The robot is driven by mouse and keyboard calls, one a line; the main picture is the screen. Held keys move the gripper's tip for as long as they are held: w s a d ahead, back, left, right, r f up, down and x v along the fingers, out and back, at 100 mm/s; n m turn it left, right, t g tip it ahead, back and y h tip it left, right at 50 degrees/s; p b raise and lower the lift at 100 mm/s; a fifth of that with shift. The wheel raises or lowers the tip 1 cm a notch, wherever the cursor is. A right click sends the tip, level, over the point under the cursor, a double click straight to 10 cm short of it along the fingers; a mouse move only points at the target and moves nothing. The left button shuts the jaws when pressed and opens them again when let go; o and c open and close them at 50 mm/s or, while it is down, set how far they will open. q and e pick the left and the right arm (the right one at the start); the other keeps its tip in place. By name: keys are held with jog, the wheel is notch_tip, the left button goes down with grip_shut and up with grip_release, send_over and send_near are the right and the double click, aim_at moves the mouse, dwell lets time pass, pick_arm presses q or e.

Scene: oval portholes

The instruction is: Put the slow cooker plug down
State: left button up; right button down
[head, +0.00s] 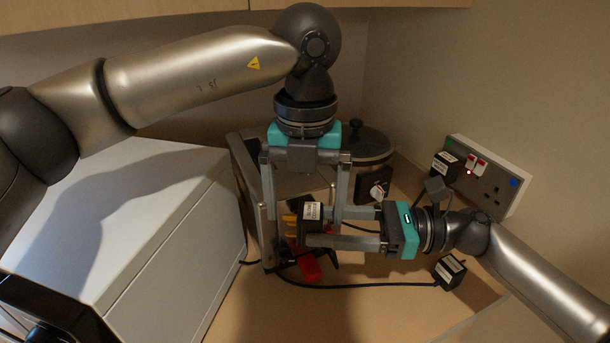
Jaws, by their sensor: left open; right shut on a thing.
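My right gripper (309,226) reaches in from the right and is shut on a black plug (312,211) with a white label and yellow-orange parts on its left side. The label is too small to read, so I cannot confirm that it is the slow cooker plug. My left gripper (303,213) points down from above and is open, its fingers to either side of the held plug in the picture. I cannot tell whether they touch it. The slow cooker (368,143), a pot with a dark lid, stands behind, partly hidden by my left gripper.
A wall socket (508,184) at the right has a labelled black plug (444,164) at its left end and red-lit switches. Another labelled plug (450,272) lies on the counter (350,315) with a cable. A red object (309,267) is below my grippers. A white box-shaped appliance (170,235) fills the left.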

pick_arm(q)
jog(key=shift+f, duration=0.6)
jog(key=shift+d, duration=0.15)
jog(key=c, duration=1.3)
jog(key=shift+c, duration=0.3)
pick_arm(e)
jog(key=c, duration=0.6)
grip_release()
jog(key=shift+a, duration=0.1)
jog(key=o, duration=0.5)
jog(key=shift+c, duration=0.2)
